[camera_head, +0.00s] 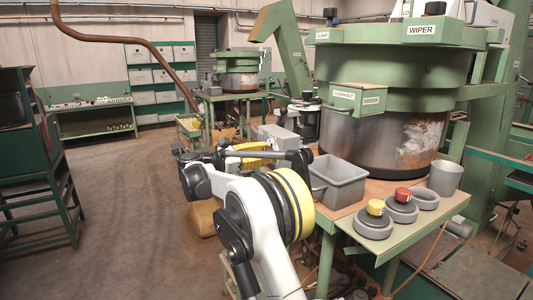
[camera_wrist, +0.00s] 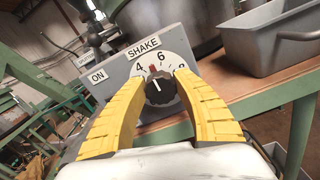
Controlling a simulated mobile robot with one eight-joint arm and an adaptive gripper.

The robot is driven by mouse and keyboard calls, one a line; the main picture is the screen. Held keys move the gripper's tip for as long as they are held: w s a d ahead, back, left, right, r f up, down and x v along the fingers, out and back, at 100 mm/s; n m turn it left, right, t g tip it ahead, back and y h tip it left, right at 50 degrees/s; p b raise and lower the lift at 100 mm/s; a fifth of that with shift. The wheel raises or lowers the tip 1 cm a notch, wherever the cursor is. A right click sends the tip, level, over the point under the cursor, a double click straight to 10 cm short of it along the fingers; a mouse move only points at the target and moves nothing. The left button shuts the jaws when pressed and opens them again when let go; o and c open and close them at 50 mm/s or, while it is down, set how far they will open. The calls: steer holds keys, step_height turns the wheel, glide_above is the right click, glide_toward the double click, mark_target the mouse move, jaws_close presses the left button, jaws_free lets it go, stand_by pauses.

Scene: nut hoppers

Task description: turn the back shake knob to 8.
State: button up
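The shake knob (camera_wrist: 161,89) is a round black knob on a white dial (camera_wrist: 182,62) numbered 4, 6 and 8, on a grey control box (camera_wrist: 122,72) labelled SHAKE and ON. A pale mark on the knob and a red mark above it point up, between 4 and 6. My gripper (camera_wrist: 161,80) has two yellow fingers, spread with the knob between their tips in the wrist view. I cannot tell whether they touch it. In the head view my gripper (camera_head: 247,150) reaches away from me, and its tips are hard to make out.
A grey bin (camera_head: 338,182) stands on the wooden-topped table right of my gripper; it also shows in the wrist view (camera_wrist: 270,40). A large green hopper (camera_head: 385,100) stands behind it.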

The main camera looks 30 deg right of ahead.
steer(key=shift+m, duration=0.4)
steer(key=shift+c, duration=0.2)
steer(key=m+p, duration=0.1)
steer(key=m, duration=0.2)
steer(key=shift+s+m, duration=0.1)
steer(key=shift+m, duration=0.2)
steer(key=m, duration=0.3)
steer(key=shift+m+p, duration=0.3)
steer(key=shift+m, duration=0.1)
steer(key=shift+o, duration=0.2)
steer(key=m, duration=0.4)
steer(key=shift+f, duration=0.1)
steer(key=shift+f+m+p, duration=0.1)
steer(key=shift+m+p, duration=0.25)
steer(key=shift+m, duration=1.45)
steer(key=o, duration=1.2)
steer(key=shift+d, duration=0.1)
steer(key=shift+c, duration=0.2)
